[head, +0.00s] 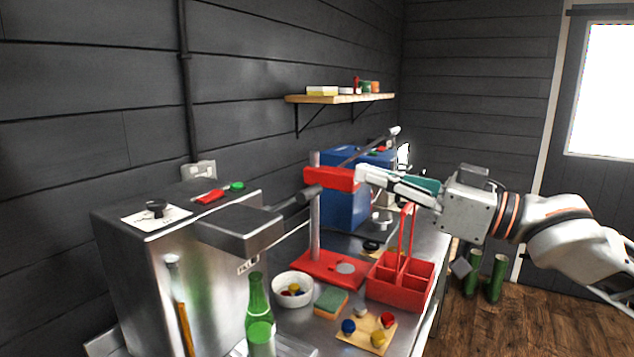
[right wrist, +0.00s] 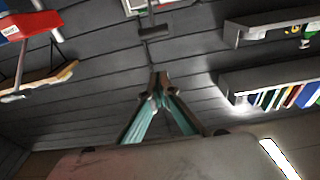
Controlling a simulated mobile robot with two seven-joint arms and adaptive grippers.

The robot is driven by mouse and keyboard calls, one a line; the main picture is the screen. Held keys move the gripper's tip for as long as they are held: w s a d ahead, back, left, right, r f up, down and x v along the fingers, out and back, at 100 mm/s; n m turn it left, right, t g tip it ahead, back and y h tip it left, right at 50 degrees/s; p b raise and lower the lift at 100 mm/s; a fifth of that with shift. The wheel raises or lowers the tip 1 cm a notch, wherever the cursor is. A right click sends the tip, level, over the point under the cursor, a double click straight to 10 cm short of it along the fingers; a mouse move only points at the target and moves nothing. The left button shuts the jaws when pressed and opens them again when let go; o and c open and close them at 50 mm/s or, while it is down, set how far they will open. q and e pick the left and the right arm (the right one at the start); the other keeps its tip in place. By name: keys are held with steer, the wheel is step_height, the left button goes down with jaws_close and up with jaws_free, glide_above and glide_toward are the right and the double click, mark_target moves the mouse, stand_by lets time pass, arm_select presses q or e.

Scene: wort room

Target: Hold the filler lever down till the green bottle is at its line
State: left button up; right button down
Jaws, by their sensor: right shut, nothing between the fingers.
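The green bottle (head: 259,322) stands upright beneath the spout head of the steel filler (head: 240,230), at the lower middle of the head view. Its fill line and liquid level are too small to tell. The filler lever (head: 309,193) sticks out to the right from the filler head, with a dark grip at its end. My right gripper (head: 361,174) is shut and empty, its tips beside the red capper head, to the right of the lever grip and apart from it. In the right wrist view its fingers (right wrist: 158,82) meet at the tips. My left gripper is not in view.
The red capper stand (head: 327,268) has a post and raised lever close to my right gripper. A red carrier (head: 399,283), white bowl (head: 292,289), sponge (head: 331,302) and board with coloured balls (head: 366,332) crowd the bench. A blue machine (head: 345,205) stands behind.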

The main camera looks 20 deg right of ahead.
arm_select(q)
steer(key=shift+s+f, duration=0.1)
arm_select(e)
steer(key=r+p, duration=0.2)
steer(key=p, duration=0.1)
glide_above(315, 192)
steer(key=shift+f, duration=0.2)
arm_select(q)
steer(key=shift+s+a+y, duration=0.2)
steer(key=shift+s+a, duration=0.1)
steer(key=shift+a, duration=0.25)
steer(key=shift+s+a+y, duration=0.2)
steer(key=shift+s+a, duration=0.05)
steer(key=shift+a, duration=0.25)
arm_select(e)
steer(key=f, duration=0.4)
steer(key=shift+s+d+f, duration=0.1)
steer(key=shift+s+d, duration=0.25)
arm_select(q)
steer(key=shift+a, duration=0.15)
